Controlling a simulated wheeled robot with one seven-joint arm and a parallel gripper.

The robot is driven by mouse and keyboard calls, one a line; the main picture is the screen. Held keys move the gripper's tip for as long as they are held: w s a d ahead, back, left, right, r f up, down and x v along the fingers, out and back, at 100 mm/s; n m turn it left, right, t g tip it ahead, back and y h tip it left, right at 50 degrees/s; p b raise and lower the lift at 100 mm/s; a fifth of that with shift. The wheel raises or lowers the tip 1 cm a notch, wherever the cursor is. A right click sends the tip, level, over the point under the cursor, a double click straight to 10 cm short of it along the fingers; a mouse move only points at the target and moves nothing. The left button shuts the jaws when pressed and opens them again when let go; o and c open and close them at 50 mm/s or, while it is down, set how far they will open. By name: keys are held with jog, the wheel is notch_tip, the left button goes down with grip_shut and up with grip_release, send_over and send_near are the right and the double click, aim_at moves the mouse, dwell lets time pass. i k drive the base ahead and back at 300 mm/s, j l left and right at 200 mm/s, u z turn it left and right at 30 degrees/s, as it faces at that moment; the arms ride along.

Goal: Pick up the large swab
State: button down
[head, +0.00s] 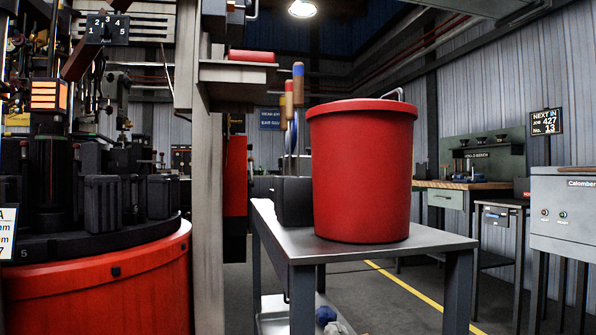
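Several upright tools with coloured handles stand at a dark grey box (293,203) on the metal table, left of a red bucket. I cannot tell for sure which of these is the large swab. My gripper does not show in the head view.
The red bucket (361,175) stands close right of the box. The metal table (420,238) has a narrow bare front strip. A grey post (208,200) and a red-sided rotary machine (105,285) stand left. Floor at right is open, with a yellow line (420,295).

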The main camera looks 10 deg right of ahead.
aim_at(298, 67)
jog(key=l+u, duration=0.1)
jog(key=l, duration=0.35)
jog(key=k+l+u, duration=0.15)
jog(key=l, duration=0.3)
jog(key=l+u, duration=0.1)
jog(key=l, duration=0.35)
jog(key=k+l+u, duration=0.15)
jog(key=l, duration=0.3)
